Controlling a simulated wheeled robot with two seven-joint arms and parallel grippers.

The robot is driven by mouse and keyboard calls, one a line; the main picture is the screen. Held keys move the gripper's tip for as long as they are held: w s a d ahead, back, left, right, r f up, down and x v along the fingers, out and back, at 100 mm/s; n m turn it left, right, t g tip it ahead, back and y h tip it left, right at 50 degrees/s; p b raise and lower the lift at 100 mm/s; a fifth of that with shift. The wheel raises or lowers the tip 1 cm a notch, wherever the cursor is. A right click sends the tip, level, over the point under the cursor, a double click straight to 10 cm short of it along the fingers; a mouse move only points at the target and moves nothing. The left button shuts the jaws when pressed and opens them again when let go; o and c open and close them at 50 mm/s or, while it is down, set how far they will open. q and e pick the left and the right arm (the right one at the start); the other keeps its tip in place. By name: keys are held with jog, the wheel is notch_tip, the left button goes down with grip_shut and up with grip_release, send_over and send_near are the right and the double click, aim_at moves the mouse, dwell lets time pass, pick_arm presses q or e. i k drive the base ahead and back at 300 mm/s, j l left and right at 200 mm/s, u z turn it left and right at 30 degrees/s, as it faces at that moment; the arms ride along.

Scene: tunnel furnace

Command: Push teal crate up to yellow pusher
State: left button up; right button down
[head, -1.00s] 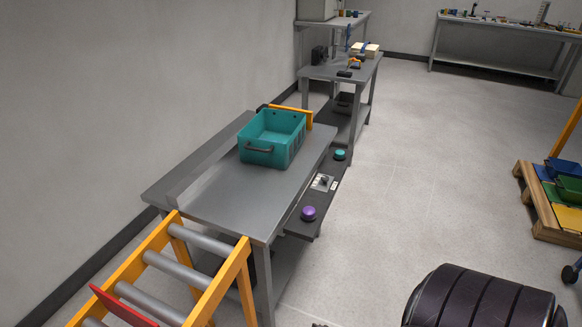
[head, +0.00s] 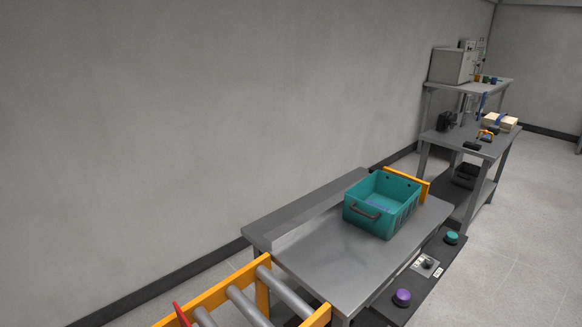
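The teal crate (head: 383,205) sits upright on the grey metal table (head: 335,262), toward its far end, with a dark handle on its near side. The yellow pusher (head: 408,184) is a yellow bar standing at the table's far end, just behind the crate. The crate hides part of the bar, and I cannot tell whether the two touch. Neither of my grippers shows in the head view.
A yellow-framed roller conveyor (head: 240,300) meets the table's near end. A side shelf holds a purple button (head: 401,297) and a teal button (head: 451,237). A workbench (head: 470,142) with tools stands beyond. The wall (head: 200,110) runs along the left; floor is open at right.

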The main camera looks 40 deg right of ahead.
aim_at(401, 195)
jog(key=l+u, duration=0.15)
jog(key=l, duration=0.4)
jog(key=l+u, duration=0.15)
jog(key=l, duration=0.35)
jog(key=k+l+u, duration=0.15)
jog(key=l, duration=0.4)
jog(key=k+l+u, duration=0.15)
jog(key=l, duration=0.35)
jog(key=i, duration=0.05)
